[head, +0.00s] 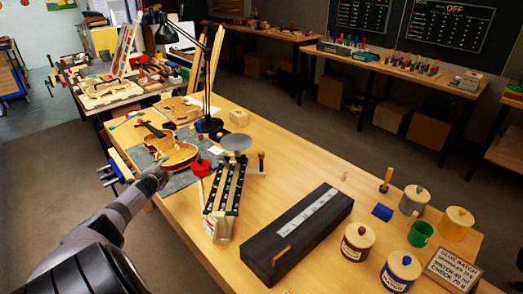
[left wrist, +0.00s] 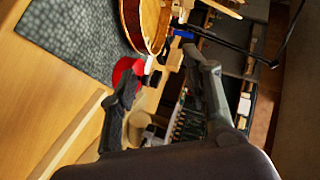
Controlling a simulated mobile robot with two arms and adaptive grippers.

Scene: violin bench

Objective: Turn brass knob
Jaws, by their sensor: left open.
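I cannot make out a brass knob clearly in either view. A brass-coloured piece (head: 281,253) shows on the near end of the long black case (head: 297,232), but I cannot tell whether it is a knob. My left gripper (head: 160,176) is at the left bench edge, close to the violin (head: 179,156), which lies on the grey mat (head: 180,183). In the left wrist view its fingers (left wrist: 165,85) are spread and empty, with a red object (left wrist: 127,70) beside one fingertip and the violin body (left wrist: 150,22) beyond. My right gripper is in neither view.
A rack with black strips (head: 225,200) stands right of the mat, beside a round grey disc (head: 236,143). A black desk lamp (head: 208,125) stands behind. Several tins and a green cup (head: 420,234) fill the right end.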

